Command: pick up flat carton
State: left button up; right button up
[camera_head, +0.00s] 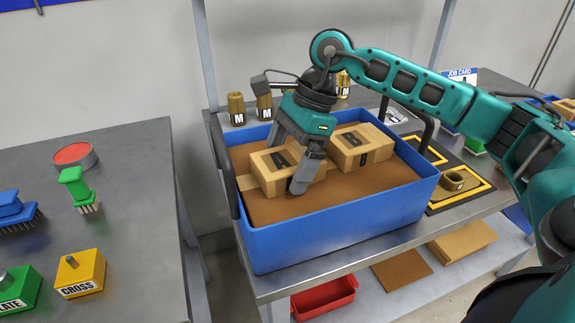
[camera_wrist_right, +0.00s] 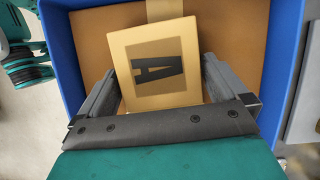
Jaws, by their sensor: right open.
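A low tan carton marked A (camera_head: 282,168) lies in the blue bin (camera_head: 340,231), on the bin's brown floor. My right gripper (camera_head: 287,165) reaches down over it with its jaws open, one finger on each side. In the right wrist view the carton A (camera_wrist_right: 155,66) shows between the two fingers (camera_wrist_right: 160,88). I cannot tell whether either finger touches it. A second carton, marked B (camera_head: 360,146), lies to the right in the same bin. My left gripper is not in view.
The bin walls stand close around the cartons. Brass-coloured parts marked M (camera_head: 236,109) stand behind the bin. A yellow-edged black fixture (camera_head: 464,185) lies to its right. Flat brown sheets (camera_head: 462,242) and a red tray (camera_head: 324,298) are below the bench.

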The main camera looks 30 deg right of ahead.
jog(key=shift+f, duration=0.1)
jog(key=c, duration=0.9)
jog(key=shift+c, duration=0.2)
